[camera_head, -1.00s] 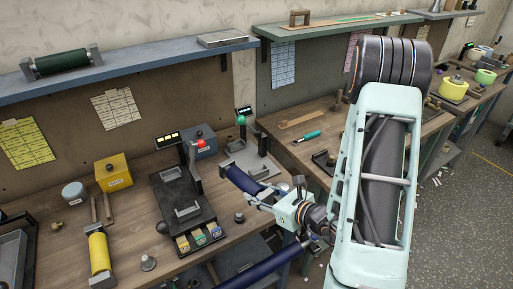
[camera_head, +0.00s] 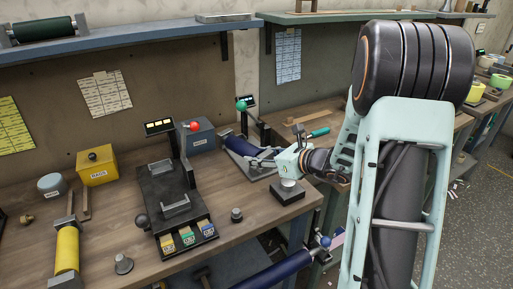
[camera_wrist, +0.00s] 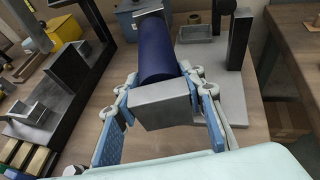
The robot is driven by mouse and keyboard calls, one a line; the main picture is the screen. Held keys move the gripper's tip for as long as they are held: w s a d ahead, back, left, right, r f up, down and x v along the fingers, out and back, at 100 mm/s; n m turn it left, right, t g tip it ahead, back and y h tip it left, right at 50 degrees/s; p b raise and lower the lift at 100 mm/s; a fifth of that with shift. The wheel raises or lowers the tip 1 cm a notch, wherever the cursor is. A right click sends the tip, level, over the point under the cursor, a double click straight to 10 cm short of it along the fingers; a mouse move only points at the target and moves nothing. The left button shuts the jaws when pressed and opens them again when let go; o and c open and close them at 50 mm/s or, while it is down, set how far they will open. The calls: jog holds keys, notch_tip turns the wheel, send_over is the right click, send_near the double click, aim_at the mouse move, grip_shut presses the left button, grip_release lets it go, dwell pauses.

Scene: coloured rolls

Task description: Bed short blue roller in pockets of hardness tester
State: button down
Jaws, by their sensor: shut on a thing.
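The short blue roller (camera_head: 243,148) shows a dark blue body in the head view, and also in the wrist view (camera_wrist: 158,50). My gripper (camera_wrist: 162,108) is shut on the grey square block (camera_wrist: 160,105) at its near end. The roller is held lengthwise, pointing away from the wrist. A grey stand (camera_head: 262,172) with a green ball lies under and beside it; a grey pocket (camera_wrist: 198,33) shows right of the roller. A black stand (camera_head: 165,190) with a red ball and two grey cradles is to the left. I cannot tell which is the hardness tester, or whether the roller touches the grey stand.
A yellow roller (camera_head: 67,248), a yellow rags box (camera_head: 97,167) and a blue-grey box (camera_head: 200,135) stand on the bench. A dark block with a pale round top (camera_head: 288,190) is below my gripper. A longer blue roller (camera_head: 275,272) lies below the bench edge.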

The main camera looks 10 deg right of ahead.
jog(key=w+r+m+t+h, duration=0.1)
jog(key=w+m+h, duration=0.2)
jog(key=w, duration=0.3)
jog(key=shift+w+d+r+m+t+h, duration=0.25)
jog(key=shift+d+r+m+t+h, duration=0.05)
jog(key=shift+t, duration=0.1)
jog(key=shift+f+b, duration=0.1)
jog(key=shift+b, duration=0.3)
jog(key=shift+f+b, duration=1.25)
jog(key=shift+b, duration=0.05)
jog(key=shift+f, duration=0.1)
jog(key=shift+f, duration=0.45)
jog(key=shift+f, duration=0.25)
jog(key=shift+f, duration=0.4)
jog(key=shift+f, duration=0.45)
dwell(0.7)
